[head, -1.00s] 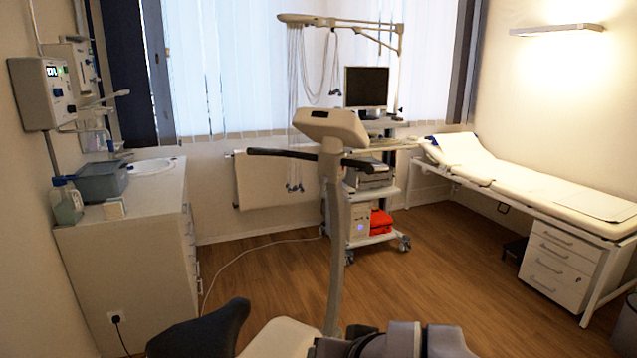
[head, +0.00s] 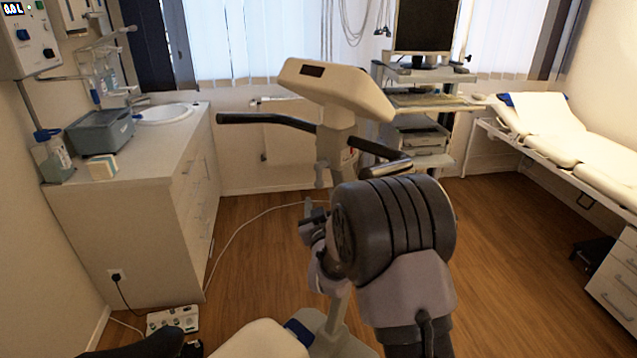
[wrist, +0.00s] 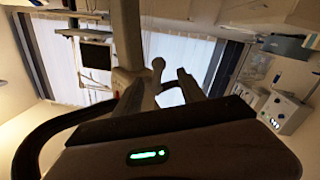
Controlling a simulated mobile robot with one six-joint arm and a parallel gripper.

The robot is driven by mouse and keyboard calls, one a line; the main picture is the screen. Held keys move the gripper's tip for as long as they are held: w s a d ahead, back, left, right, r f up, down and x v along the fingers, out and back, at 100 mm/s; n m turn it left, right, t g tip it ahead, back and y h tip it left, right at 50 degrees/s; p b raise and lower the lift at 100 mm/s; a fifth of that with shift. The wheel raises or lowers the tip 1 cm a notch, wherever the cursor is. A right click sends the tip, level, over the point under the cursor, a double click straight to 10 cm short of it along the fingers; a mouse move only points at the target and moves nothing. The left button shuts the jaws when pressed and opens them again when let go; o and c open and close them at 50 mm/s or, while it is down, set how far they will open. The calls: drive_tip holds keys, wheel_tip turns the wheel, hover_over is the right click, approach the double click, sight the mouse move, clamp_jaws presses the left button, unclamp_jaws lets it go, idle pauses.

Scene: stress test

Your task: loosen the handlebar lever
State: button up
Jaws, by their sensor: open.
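The exercise bike's pale console (head: 335,88) stands on an upright column with black handlebars (head: 265,121) curving out to both sides. A small pale lever (head: 319,174) hangs at the left of the column, just below the handlebar. My gripper (head: 312,215) is open, below the lever and left of my large dark wrist joint, which hides part of the column. Its fingers are partly hidden in the head view; contact with the lever cannot be told.
A cabinet with a sink (head: 165,113) and a grey box (head: 100,131) stands at left. A trolley with a monitor (head: 425,28) is behind the bike, and an examination couch (head: 560,135) is at right. A white cable and a power strip (head: 172,319) lie on the floor.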

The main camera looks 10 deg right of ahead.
sight(319, 186)
drive_tip(key=w, duration=0.6)
drive_tip(key=w+d+b, duration=0.1)
drive_tip(key=w, duration=0.2)
drive_tip(key=shift+c, duration=0.2)
clamp_jaws()
drive_tip(key=shift+a, duration=0.1)
idle(0.8)
